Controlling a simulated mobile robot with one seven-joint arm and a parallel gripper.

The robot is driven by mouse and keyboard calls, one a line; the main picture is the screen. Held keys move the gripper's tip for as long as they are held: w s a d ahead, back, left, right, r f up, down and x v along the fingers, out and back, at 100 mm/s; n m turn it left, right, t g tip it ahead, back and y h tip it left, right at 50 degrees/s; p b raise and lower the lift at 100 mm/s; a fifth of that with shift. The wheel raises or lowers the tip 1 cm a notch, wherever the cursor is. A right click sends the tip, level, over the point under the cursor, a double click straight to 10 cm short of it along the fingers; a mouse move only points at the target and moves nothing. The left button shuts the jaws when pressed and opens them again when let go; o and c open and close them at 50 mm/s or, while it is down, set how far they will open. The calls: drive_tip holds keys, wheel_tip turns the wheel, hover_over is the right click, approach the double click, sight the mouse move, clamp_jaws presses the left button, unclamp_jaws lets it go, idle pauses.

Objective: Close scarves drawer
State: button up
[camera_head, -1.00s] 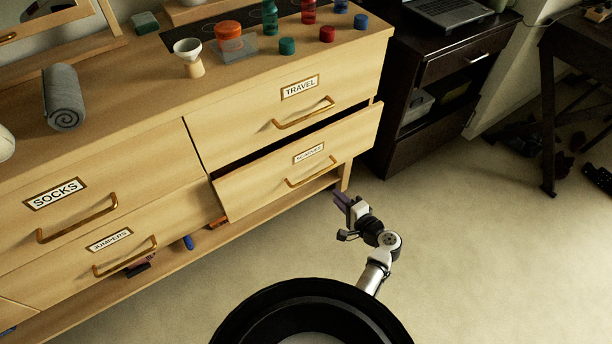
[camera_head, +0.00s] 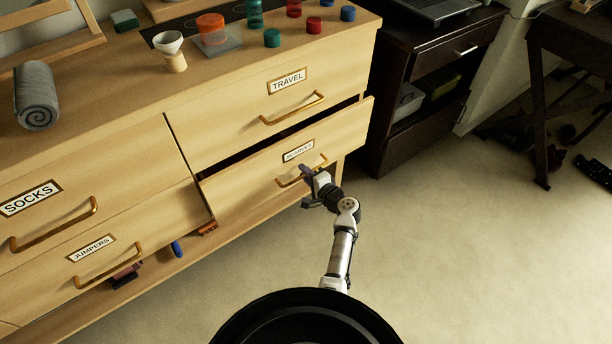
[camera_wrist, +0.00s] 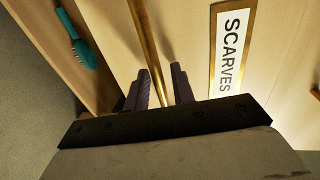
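The scarves drawer (camera_head: 240,190) is the lower right drawer of the wooden dresser and stands partly pulled out, with a dark gap above its front. Its label reads SCARVES in the wrist view (camera_wrist: 230,55). Its brass handle (camera_head: 288,181) also shows in the wrist view (camera_wrist: 147,45), running between my fingers. My gripper (camera_head: 306,170) is at the right part of this handle. In the wrist view the two dark fingers (camera_wrist: 158,88) are apart, one on each side of the bar, with a gap visible at least on the right.
The travel drawer (camera_head: 245,115) above is shut. The jumpers drawer (camera_head: 150,225) at left seems slightly out. A dark cabinet (camera_head: 395,150) stands right of the dresser. A teal brush (camera_wrist: 77,40) lies below the drawer. Carpet in front is clear.

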clamp_jaws()
drive_tip(key=x, duration=0.1)
drive_tip(key=b+x, duration=0.2)
drive_tip(key=x, duration=0.1)
drive_tip(key=shift+r, duration=0.25)
drive_tip(key=shift+w+a+r+b, duration=0.1)
drive_tip(key=shift+w+a+b, duration=0.05)
drive_tip(key=shift+w+b, duration=0.15)
drive_tip(key=shift+r, duration=0.15)
unclamp_jaws()
